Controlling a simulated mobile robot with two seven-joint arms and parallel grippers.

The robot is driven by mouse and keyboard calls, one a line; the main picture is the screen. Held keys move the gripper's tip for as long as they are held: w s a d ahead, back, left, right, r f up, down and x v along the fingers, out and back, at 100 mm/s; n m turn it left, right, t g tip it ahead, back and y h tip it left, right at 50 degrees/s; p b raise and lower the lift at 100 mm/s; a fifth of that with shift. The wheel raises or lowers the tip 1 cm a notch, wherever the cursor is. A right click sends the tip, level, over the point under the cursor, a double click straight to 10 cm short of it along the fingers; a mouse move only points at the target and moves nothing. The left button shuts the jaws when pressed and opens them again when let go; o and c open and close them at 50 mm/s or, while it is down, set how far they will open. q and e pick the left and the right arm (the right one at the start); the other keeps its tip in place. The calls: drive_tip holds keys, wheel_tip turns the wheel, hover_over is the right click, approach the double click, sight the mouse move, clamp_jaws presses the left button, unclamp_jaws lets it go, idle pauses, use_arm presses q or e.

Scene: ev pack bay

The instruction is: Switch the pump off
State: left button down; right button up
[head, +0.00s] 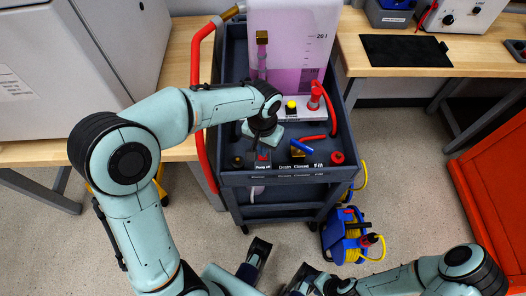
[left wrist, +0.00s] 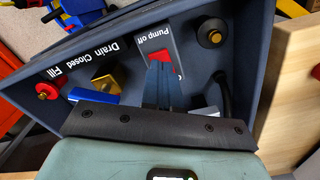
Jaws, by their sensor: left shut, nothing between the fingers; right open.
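The pump switch is a red rocker on a grey plate at the cart's front panel, labelled "Pump off"; its red part shows in the left wrist view (left wrist: 160,56). My left gripper (head: 264,152) is shut and empty, pointing down at the switch. In the left wrist view its fingertips (left wrist: 160,72) overlap the near part of the rocker; I cannot tell whether they touch it. The "Pump off" label (head: 263,167) shows just in front of the gripper in the head view. My right gripper (head: 281,266) is open and empty, low in front of the cart.
On the panel, a blue-handled valve (head: 301,146) and a red-capped fitting (head: 337,158) sit right of the switch. A translucent tank (head: 295,40) with pink liquid stands behind. A red hose (head: 196,100) runs along the cart's left. A blue cable reel (head: 345,236) stands on the floor.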

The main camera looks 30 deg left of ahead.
use_arm(q)
drive_tip(key=shift+f+b, duration=0.8)
drive_tip(key=shift+f, duration=0.5)
use_arm(e)
drive_tip(key=shift+s+f, duration=0.1)
drive_tip(key=shift+f, duration=0.75)
use_arm(q)
drive_tip(key=shift+r, duration=0.25)
wheel_tip(320, 180, up, 7)
drive_tip(key=p, duration=0.6)
drive_tip(key=shift+f, duration=0.15)
use_arm(e)
drive_tip(key=shift+g, duration=0.4)
drive_tip(key=r, duration=0.2)
drive_tip(key=s+r, duration=0.1)
drive_tip(key=r, duration=0.2)
drive_tip(key=shift+s+r, duration=0.15)
drive_tip(key=shift+s, duration=0.05)
use_arm(q)
drive_tip(key=shift+s+f, duration=0.1)
use_arm(e)
drive_tip(key=shift+s, duration=0.1)
